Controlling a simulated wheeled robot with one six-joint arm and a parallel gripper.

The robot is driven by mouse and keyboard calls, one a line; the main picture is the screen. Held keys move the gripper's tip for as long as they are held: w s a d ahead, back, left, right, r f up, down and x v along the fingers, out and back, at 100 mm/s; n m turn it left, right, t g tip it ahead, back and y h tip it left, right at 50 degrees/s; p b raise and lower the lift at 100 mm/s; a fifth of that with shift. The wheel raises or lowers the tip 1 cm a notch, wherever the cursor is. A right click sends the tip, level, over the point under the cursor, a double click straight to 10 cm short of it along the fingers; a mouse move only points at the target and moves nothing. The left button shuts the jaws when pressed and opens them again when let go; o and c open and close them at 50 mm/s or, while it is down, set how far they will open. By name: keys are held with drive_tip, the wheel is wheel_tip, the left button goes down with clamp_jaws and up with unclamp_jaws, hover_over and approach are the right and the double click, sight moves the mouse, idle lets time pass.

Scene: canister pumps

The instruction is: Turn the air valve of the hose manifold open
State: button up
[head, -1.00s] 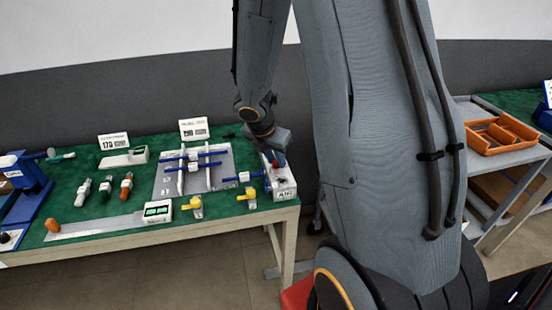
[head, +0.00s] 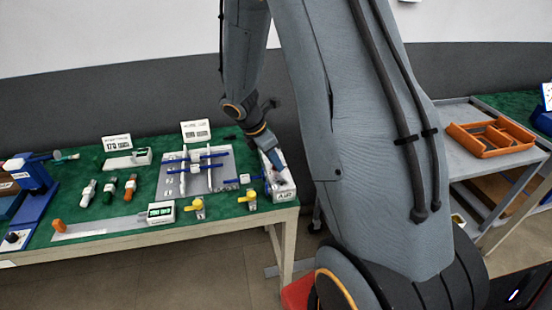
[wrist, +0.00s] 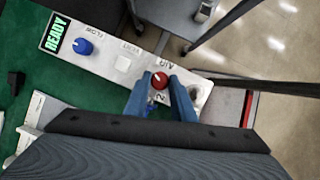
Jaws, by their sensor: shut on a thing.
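The hose manifold (head: 286,190) is a white box at the right end of the green-topped table. In the wrist view its panel (wrist: 104,57) carries a red knob (wrist: 159,80) beside the word AIR, with a white pointer mark. My gripper (wrist: 160,88) has its two blue fingers on either side of this red knob, shut on it. In the head view my gripper (head: 276,160) reaches down onto the manifold and hides the knob.
A blue knob (wrist: 82,46) marked FLOW, a white button (wrist: 122,64) marked VENT and a green READY display (wrist: 55,32) share the panel. Yellow-handled valves (head: 197,204) and a grey plate with blue clamps (head: 172,183) stand to the left. An orange tray (head: 490,137) sits far right.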

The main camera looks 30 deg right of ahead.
drive_tip(key=m+g, duration=0.1)
drive_tip(key=m, duration=0.2)
drive_tip(key=m+g+p, duration=0.1)
drive_tip(key=m, duration=0.2)
drive_tip(key=shift+w+d+y, duration=0.1)
drive_tip(key=shift+w+y, duration=0.1)
drive_tip(key=shift+y, duration=0.2)
drive_tip(key=m+g, duration=0.1)
drive_tip(key=m, duration=0.2)
drive_tip(key=m+g+y, duration=0.1)
drive_tip(key=m, duration=0.2)
drive_tip(key=shift+w+d, duration=0.1)
drive_tip(key=shift+d, duration=0.05)
drive_tip(key=o, duration=1)
drive_tip(key=shift+r, duration=0.1)
drive_tip(key=b+v, duration=0.2)
drive_tip(key=v, duration=0.5)
drive_tip(key=shift+w+r, duration=0.1)
drive_tip(key=shift+r, duration=0.25)
